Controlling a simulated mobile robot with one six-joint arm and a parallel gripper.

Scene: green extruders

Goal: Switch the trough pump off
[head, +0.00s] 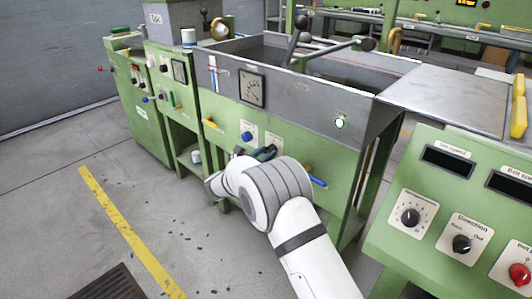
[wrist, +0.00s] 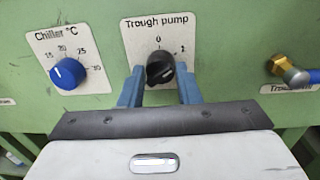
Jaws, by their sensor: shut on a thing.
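The trough pump knob (wrist: 160,68) is a black rotary switch on a white plate marked "Trough pump" (wrist: 158,24), with 0 at the top and 1 at upper right. Its pale mark appears to sit on the right side, towards the 1; the exact angle is hard to tell. The blue fingers of my gripper (wrist: 160,80) are on both sides of the knob and shut on it. In the head view my gripper (head: 264,153) reaches the front of the green trough machine (head: 225,112), and my wrist partly hides the knob's plate.
A blue chiller knob (wrist: 68,73) is left of the pump plate, and a brass valve with a blue handle (wrist: 290,70) is to the right. A control console (head: 400,245) stands at right; the left floor is clear.

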